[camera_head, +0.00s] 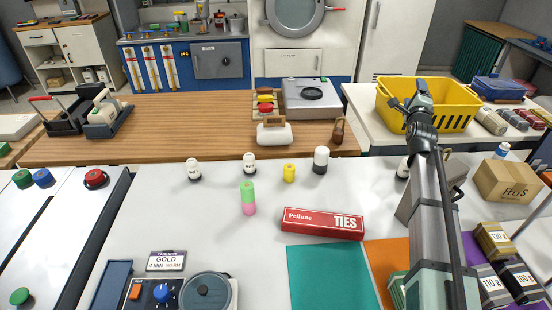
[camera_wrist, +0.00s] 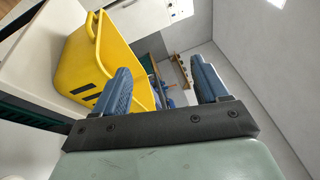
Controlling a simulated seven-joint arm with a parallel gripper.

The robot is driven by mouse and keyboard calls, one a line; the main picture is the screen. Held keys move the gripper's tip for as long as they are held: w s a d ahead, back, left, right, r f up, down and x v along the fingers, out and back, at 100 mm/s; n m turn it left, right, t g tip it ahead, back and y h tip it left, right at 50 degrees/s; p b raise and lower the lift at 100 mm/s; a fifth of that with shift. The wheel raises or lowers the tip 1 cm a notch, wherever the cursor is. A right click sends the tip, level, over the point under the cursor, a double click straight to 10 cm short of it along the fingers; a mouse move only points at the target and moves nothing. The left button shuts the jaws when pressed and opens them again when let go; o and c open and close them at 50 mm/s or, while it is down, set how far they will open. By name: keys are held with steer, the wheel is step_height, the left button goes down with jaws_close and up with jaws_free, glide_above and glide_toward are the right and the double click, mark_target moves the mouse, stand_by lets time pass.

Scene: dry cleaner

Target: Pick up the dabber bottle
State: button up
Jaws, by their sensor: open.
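Several small bottles stand upright on the white table; which is the dabber bottle I cannot tell for certain. One is green above and pink below (camera_head: 248,198). White ones with dark bases stand at the left (camera_head: 193,169), in the middle (camera_head: 249,163) and, larger, at the right (camera_head: 320,160). A short yellow one (camera_head: 289,172) stands between the last two. My gripper (camera_head: 421,92) is raised at the right, well away from these bottles, in front of the yellow basket. In the wrist view my gripper (camera_wrist: 160,70) has its fingers wide apart with nothing between them.
A red ties box (camera_head: 322,224) lies just right of the green-and-pink bottle. A sign (camera_head: 166,261) and a device with a round lid (camera_head: 207,291) stand at the front left. A yellow basket (camera_head: 455,113) is behind my gripper; a cardboard box (camera_head: 507,181) is right.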

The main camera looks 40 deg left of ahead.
steer(key=s+a+f+m+g+y, duration=0.15)
steer(key=s+a+f+g, duration=0.25)
steer(key=s+a+f, duration=0.45)
steer(key=m+g+y, duration=0.3)
steer(key=g, duration=0.9)
glide_toward(253, 167)
steer(key=shift+f, duration=0.15)
steer(key=x, duration=0.8)
steer(key=shift+w+a, duration=0.1)
steer(key=shift+a, duration=0.2)
steer(key=shift+r+x, duration=0.15)
steer(key=shift+x, duration=1.1)
steer(key=shift+r+x, duration=0.2)
steer(key=shift+x, duration=1.1)
steer(key=shift+a, duration=0.15)
steer(key=c, duration=1.1)
steer(key=shift+r, duration=0.1)
steer(key=shift+c, duration=0.2)
